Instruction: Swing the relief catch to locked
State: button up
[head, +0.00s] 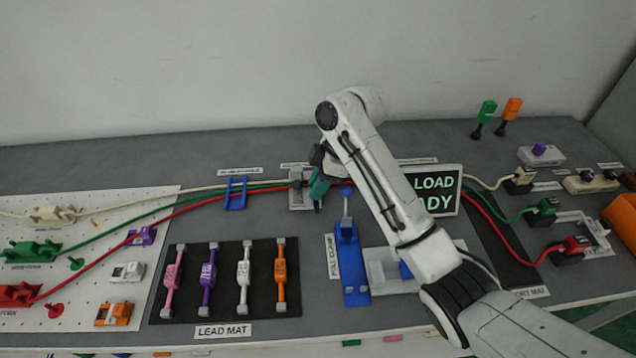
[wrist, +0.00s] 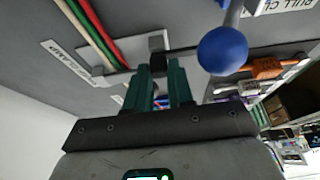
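A small grey fixture (head: 300,200) with a plate stands at the back middle of the bench, where the cables run in from the left. I take it to be the relief catch; its lever is largely hidden by my gripper. My gripper (head: 319,187) is at the right part of this fixture, pointing down. In the wrist view, the teal fingers of my gripper (wrist: 160,68) stand slightly apart. A small grey block (wrist: 158,62) shows at the gap between their tips. I cannot tell whether the fingers touch it.
A blue pull clamp (head: 350,255) stands just right of the fixture; its blue ball knob (wrist: 223,51) is close beside my fingers. Red, green and white cables (wrist: 90,35) pass the fixture. A blue cable guide (head: 236,195) stands left, and a lit sign (head: 434,190) stands right.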

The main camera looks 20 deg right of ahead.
grip_shut()
jog(key=shift+r+m+p, duration=0.15)
jog(key=shift+m+p, duration=0.15)
jog(key=shift+p, duration=0.3)
jog(key=m+t+p, duration=0.1)
jog(key=m+p, duration=0.1)
jog(key=shift+s+a+r+p, duration=0.1)
jog(key=shift+r+p, duration=0.05)
jog(key=shift+p, duration=0.2)
jog(key=m+h+p, duration=0.1)
jog(key=m+p, duration=0.1)
jog(key=m+t+p, duration=0.1)
jog(key=m+p, duration=0.2)
jog(key=shift+s+a+h+p, duration=0.1)
jog(key=shift+h+p, duration=0.2)
jog(key=shift+h, duration=0.1)
jog(key=m+h+p, duration=0.1)
jog(key=m, duration=0.1)
jog(key=m+t+p, duration=0.1)
jog(key=m+p, duration=0.1)
jog(key=m, duration=0.1)
jog(key=shift+a+h, duration=0.1)
jog(key=shift+h, duration=0.3)
jog(key=m+h, duration=0.1)
jog(key=m, duration=0.1)
jog(key=m+h+p, duration=0.1)
jog(key=m, duration=0.2)
jog(key=shift+a+f, duration=0.1)
jog(key=shift+f, duration=0.1)
jog(key=shift+m, duration=0.3)
